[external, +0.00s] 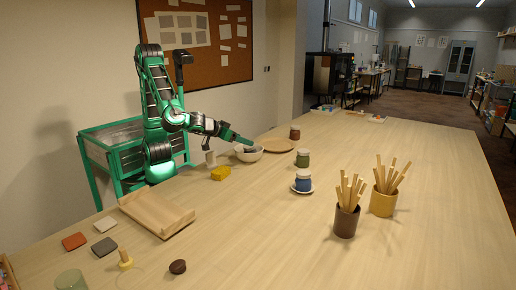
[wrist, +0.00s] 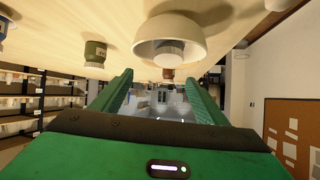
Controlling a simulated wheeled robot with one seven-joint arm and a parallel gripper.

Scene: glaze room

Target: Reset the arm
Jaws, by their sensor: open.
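My green arm reaches right over the table's back-left edge in the external view. My gripper (external: 243,139) is just above a white bowl (external: 249,156) that has a grey item (external: 250,150) in it. In the wrist view, which is upside down, my gripper (wrist: 160,88) has its two green fingers spread apart with nothing between them. The white bowl (wrist: 150,40) and the grey item (wrist: 169,52) show beyond the fingers. In the external view I cannot tell whether the fingertips touch the bowl.
Stick-filled brown (external: 346,222) and yellow (external: 383,203) cups stand right. The table's far right is clear.

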